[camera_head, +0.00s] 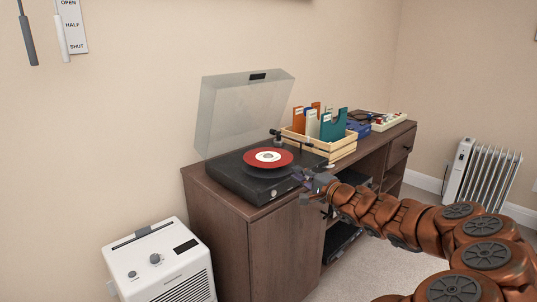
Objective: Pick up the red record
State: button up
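The red record (284,155) has a white centre label and lies flat on the black turntable (232,176). The turntable's clear lid (240,115) stands raised behind it. My gripper (304,178) is at the front right edge of the turntable, to the right of and nearer than the record, apart from it. The gripper is small in this view, and I cannot tell whether its fingers are open or shut. Nothing clearly shows between them.
The turntable stands on a dark wood cabinet (283,250). A wooden crate (342,149) with several record sleeves and a box with colourful knobs (385,122) stand to its right. A white dehumidifier-like unit (160,260) is at lower left, a radiator (485,175) at right.

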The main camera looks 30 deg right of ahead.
aim_at(284, 175)
jog(key=shift+w+a+f, duration=0.1)
jog(key=shift+w, duration=1.85)
jog(key=shift+w+a+f, duration=0.1)
jog(key=shift+w, duration=1.8)
grip_shut()
